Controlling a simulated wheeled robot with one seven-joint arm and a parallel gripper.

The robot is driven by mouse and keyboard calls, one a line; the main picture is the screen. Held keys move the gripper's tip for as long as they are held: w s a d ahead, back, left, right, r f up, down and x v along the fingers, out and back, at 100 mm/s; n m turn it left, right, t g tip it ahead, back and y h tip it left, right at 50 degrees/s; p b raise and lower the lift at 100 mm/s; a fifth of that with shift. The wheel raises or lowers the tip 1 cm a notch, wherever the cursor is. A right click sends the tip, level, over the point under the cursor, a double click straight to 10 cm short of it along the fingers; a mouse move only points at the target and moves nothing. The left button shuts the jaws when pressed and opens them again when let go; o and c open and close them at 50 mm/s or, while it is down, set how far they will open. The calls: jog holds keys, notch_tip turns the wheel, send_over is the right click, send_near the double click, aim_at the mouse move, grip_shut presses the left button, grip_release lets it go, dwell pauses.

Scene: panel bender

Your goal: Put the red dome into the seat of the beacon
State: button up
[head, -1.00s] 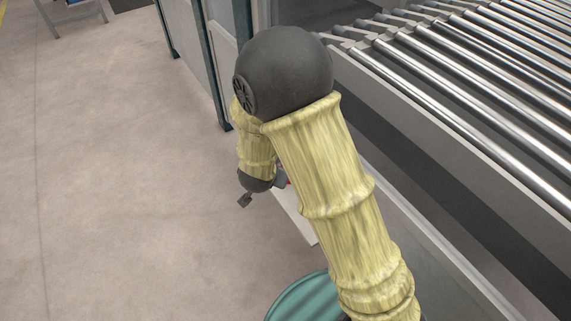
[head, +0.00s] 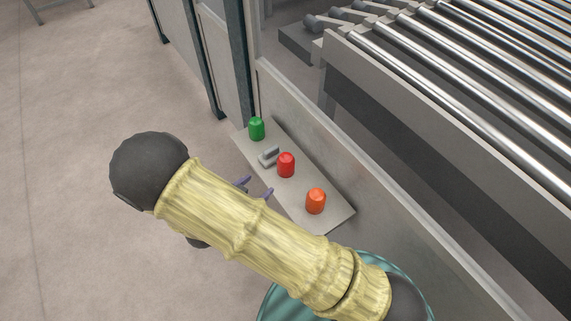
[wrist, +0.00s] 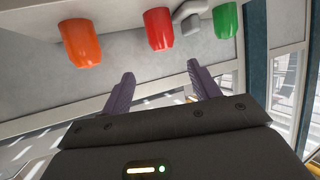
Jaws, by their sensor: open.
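The red dome (head: 286,164) stands on a narrow grey shelf (head: 331,216), between a green dome and an orange dome. In the wrist view the red dome (wrist: 159,29) is just beyond my fingertips, near the middle. My gripper (head: 255,187) is open and empty, beside the shelf's near edge and partly hidden by my arm. Its two purple fingers also show in the wrist view (wrist: 160,71), spread apart and pointing towards the red dome without touching it. I cannot make out the beacon or its seat in either view.
The green dome (head: 257,128) and the orange dome (head: 316,200) flank the red one. A small grey fitting (head: 269,156) sits close beside the red dome on the green side. A machine wall (head: 300,120) rises behind the shelf, with a roller conveyor (head: 450,80) above. Open floor lies left.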

aim_at(281, 165)
jog(key=x, duration=1.2)
jog(key=shift+w, duration=0.1)
jog(key=shift+a, duration=0.1)
jog(key=x, duration=0.5)
jog(key=shift+b, duration=0.3)
jog(key=c, duration=0.8)
notch_tip(281, 165, up, 10)
jog(key=shift+p, duration=0.5)
